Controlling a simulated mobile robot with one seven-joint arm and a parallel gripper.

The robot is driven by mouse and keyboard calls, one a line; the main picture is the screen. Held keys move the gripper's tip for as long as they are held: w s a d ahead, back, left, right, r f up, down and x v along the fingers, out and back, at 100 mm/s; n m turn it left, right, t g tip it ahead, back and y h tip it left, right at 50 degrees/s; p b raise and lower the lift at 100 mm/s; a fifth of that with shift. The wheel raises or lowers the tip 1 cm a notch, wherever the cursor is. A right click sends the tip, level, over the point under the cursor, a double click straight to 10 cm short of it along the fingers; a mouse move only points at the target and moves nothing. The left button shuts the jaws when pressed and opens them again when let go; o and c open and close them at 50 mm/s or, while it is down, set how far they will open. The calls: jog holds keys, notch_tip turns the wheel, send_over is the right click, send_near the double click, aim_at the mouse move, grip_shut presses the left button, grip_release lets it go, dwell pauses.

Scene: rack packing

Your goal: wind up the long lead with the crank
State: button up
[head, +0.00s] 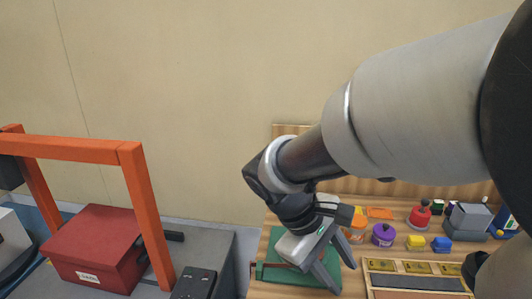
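I cannot make out the long lead or a crank for certain. A green thing (272,268) lies on the wooden bench under my arm, mostly covered by my gripper; a thin dark red line shows at its left part. My gripper (344,279) points down over the right side of the green thing. Its two grey fingers stand apart, with nothing seen between them. Whether the fingers touch the green thing cannot be told. My arm crosses the right half of the view and hides part of the bench.
An orange frame (130,160) stands at left around a red labelled box (95,250). A black block (193,283) lies on the grey surface (218,250).

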jog(key=w+a+f+n+t+h, duration=0.3)
jog(key=w+a+f+n, duration=0.1)
jog(key=f+n, duration=0.1)
jog(key=w+a+f+n+t+h+b, duration=0.1)
jog(key=w+a+f+n+t+h, duration=0.2)
jog(key=f+n, duration=0.3)
jog(key=w+a+f+n+t+h, duration=0.3)
jog(key=w+a+f+n+t, duration=0.1)
jog(key=w+a+f+n, duration=0.1)
jog(key=shift+w+a+f+n, duration=0.25)
jog(key=shift+w+a+n, duration=0.05)
jog(key=shift+a+n, duration=0.2)
jog(key=p+x, duration=0.1)
jog(key=x, duration=1.6)
jog(key=shift+w+r+p, duration=0.15)
jog(key=shift+p, duration=0.2)
grip_shut()
